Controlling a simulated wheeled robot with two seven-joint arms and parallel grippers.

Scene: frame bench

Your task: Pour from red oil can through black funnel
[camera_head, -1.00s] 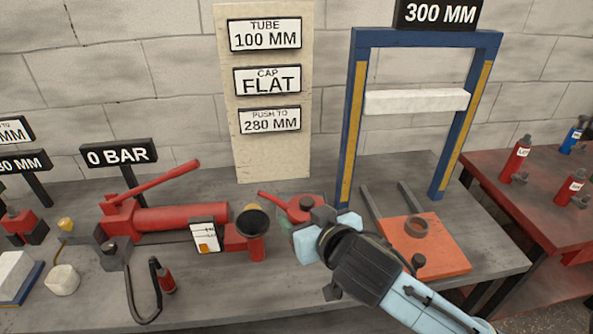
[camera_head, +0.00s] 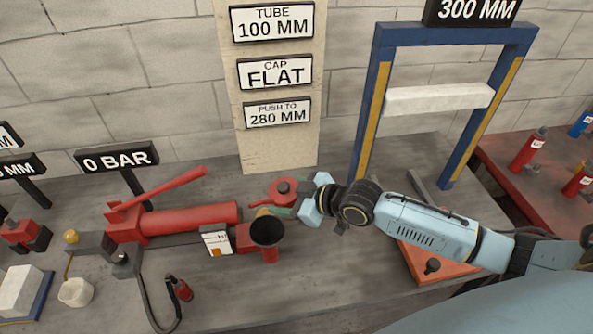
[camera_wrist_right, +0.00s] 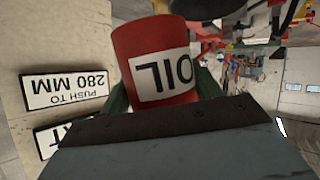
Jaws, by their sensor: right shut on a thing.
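The red oil can (camera_head: 283,187) is in my right gripper (camera_head: 294,202). In the head view its round top shows and its spout points left. In the wrist view the can (camera_wrist_right: 150,48), with a white OIL label upside down in the picture, sits between the green fingers. The black funnel (camera_head: 267,231) stands mouth up on the red block at the right end of the red pump (camera_head: 188,218). The can is behind and slightly right of the funnel in the head view, apart from it. I cannot tell whether oil flows. My left gripper is not in view.
A white tag (camera_head: 216,243) hangs just left of the funnel. A hose with a red end (camera_head: 180,289) lies in front. The bench front centre is clear.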

